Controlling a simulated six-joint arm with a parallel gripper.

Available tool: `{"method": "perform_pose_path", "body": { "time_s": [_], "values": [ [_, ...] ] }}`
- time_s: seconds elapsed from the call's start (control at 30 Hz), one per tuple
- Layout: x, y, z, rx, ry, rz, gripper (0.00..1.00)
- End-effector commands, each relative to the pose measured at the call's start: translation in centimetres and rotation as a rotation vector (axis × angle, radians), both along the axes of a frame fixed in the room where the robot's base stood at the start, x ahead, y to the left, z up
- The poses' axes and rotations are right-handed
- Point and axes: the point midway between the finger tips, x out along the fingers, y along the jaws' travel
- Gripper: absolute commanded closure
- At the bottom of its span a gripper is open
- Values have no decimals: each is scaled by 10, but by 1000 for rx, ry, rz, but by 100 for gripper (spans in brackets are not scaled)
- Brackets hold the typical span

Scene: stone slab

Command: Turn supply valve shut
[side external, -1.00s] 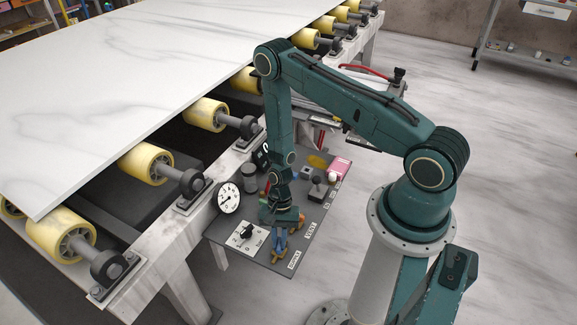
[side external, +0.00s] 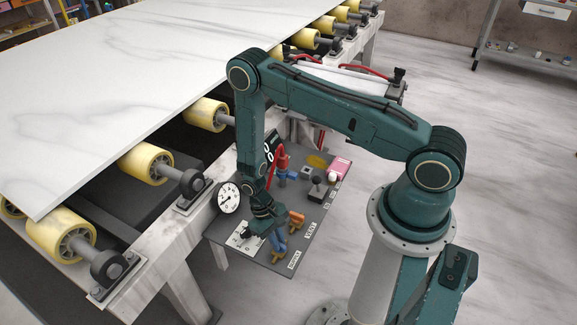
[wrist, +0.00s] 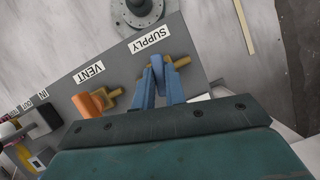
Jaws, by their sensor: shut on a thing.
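The supply valve has a brass body (side external: 279,257) beside the SUPPLY label (side external: 295,260) on the grey panel's near edge. Its blue handle (wrist: 157,67) shows between my fingers in the wrist view, with brass (wrist: 182,62) beside it. My gripper (wrist: 159,80) has two blue-grey fingers shut on this handle, one on each side. In the side view my gripper (side external: 276,240) reaches the valve from the left, tilted. Much of the handle is hidden by the fingers, so its exact angle is hard to tell.
The vent valve's orange handle (side external: 296,217) is close by, with its VENT label (wrist: 91,73). A round gauge (side external: 228,197) and a white dial plate (side external: 240,240), partly covered by my gripper, are to the left. A red lever (side external: 281,160) and display (side external: 270,147) stand behind.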

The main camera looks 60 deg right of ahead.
Motion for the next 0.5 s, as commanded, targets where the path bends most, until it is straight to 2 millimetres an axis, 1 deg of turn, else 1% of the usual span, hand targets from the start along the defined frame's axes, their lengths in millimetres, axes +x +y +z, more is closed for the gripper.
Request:
{"method": "perform_pose_path", "body": {
  "time_s": [0.1,0.23,0.5],
  "values": [
    [0,1,0,-1,-1,90,100],
    [0,1,0,0,-1,165,100],
    [0,1,0,0,-2,241,100]
  ]
}}
